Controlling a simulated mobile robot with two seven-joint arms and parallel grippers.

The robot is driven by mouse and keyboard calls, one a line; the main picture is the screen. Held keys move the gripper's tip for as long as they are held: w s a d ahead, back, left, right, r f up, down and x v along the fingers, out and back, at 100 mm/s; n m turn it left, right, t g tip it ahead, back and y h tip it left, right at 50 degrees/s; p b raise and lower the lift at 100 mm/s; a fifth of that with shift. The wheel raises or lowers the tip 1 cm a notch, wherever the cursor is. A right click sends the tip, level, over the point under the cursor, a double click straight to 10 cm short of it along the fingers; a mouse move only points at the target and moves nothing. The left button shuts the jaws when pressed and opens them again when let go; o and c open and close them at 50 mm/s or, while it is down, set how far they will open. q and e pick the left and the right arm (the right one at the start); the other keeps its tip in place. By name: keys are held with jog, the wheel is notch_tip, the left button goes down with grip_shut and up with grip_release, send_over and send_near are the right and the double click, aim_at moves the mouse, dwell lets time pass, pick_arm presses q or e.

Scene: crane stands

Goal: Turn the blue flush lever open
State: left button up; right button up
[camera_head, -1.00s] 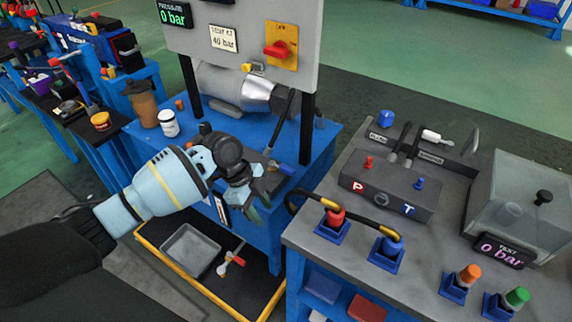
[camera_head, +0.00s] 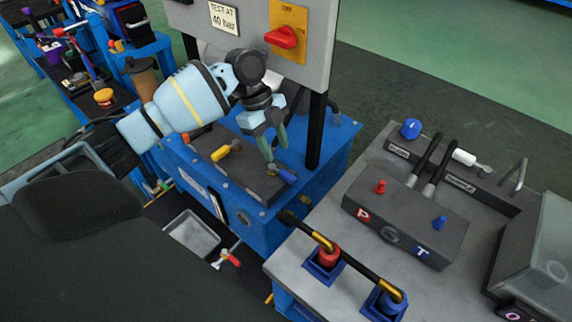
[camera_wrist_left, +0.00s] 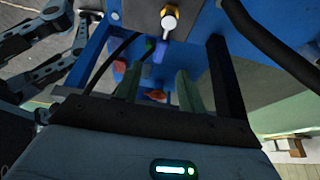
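The blue flush lever (camera_head: 288,175) is a short blue handle on a small fitting at the right end of the dark plate on the blue stand. My left gripper (camera_head: 276,147) hangs just above and left of it in the head view, fingers pointing down. The gripper is open and empty; the left wrist view shows its two greenish fingers (camera_wrist_left: 158,88) well apart. I cannot tell whether a fingertip touches the lever. A blue piece (camera_wrist_left: 160,52) shows beyond the fingers in the wrist view, but I cannot tell if it is the lever. My right gripper is not in view.
A yellow lever (camera_head: 227,150) lies left on the same plate. A black post (camera_head: 316,130) and the panel with a red switch (camera_head: 284,37) stand close behind the gripper. A hose (camera_head: 325,243) runs along the grey bench (camera_head: 440,285) at right. A grey tray (camera_head: 192,234) sits below.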

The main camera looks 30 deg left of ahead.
aim_at(286, 173)
pick_arm(q)
jog(key=x, duration=0.7)
jog(key=shift+w+d+f, duration=0.1)
jog(key=shift+f, duration=0.1)
jog(key=shift+c, duration=0.3)
grip_shut()
